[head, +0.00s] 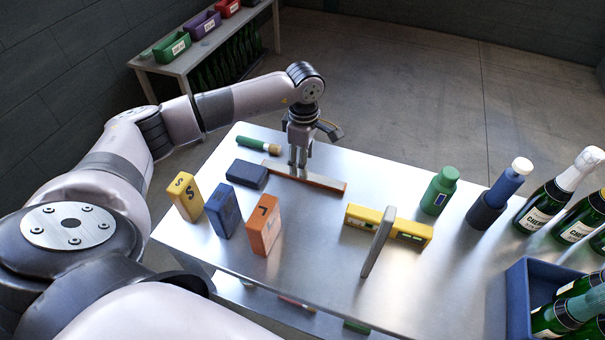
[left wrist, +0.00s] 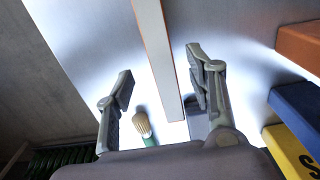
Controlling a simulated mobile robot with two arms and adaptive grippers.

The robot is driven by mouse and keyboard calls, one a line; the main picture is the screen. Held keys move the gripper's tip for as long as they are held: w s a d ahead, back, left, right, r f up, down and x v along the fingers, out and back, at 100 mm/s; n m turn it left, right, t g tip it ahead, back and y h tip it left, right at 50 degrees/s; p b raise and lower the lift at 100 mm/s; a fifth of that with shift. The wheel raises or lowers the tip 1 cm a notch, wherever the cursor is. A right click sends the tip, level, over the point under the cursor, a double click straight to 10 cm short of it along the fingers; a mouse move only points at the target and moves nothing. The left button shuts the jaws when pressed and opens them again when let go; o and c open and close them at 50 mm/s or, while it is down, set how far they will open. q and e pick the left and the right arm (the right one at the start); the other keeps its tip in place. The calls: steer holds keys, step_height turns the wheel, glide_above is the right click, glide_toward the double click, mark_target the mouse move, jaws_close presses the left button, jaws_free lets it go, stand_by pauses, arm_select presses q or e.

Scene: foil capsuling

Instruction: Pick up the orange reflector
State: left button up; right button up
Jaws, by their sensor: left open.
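A long narrow bar with a pale top and orange edges, which looks like the orange reflector (head: 328,183), lies flat near the far edge of the steel table. In the left wrist view the bar (left wrist: 156,45) runs lengthwise between my open fingers, with space visible on both sides. My left gripper (head: 298,168) points down over the bar's left half in the head view. Its fingers hide part of the bar there. The left gripper (left wrist: 160,88) holds nothing. My right gripper is not in view.
A green-handled brush (head: 255,145) and a dark blue box (head: 247,174) lie close to the bar. Yellow (head: 185,196), blue (head: 223,211) and orange (head: 264,225) boxes stand nearer. A yellow bar (head: 412,231), upright grey piece (head: 378,243) and green bottle (head: 439,190) are to the right.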

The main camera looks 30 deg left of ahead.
arm_select(q)
step_height(320, 180, down, 4)
steer(key=shift+a+f+p, duration=0.15)
steer(key=shift+f+p, duration=0.1)
steer(key=shift+p, duration=0.3)
jaws_close()
